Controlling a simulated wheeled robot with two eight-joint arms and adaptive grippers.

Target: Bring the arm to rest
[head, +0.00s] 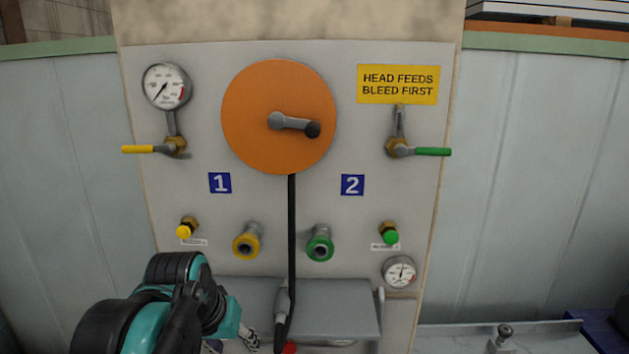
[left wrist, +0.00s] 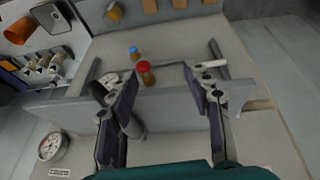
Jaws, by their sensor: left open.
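My left arm (head: 165,310), teal and black, comes in at the lower left of the head view, in front of the lower part of a grey panel (head: 200,100). Its gripper is mostly hidden there behind the arm; only small metal parts show near the bottom edge. In the left wrist view my left gripper (left wrist: 161,78) is open, its two dark fingers apart. Beyond the fingers are a red-capped jar (left wrist: 146,76) and a blue-topped item (left wrist: 134,53). I cannot see anything held. My right gripper is out of view.
The panel carries an orange disc (head: 255,90) with a crank, a yellow lever (head: 140,149), a green lever (head: 432,152), gauges (head: 166,86) and yellow and green ports (head: 320,246). A black hose (head: 292,230) hangs down to a grey shelf (head: 335,300).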

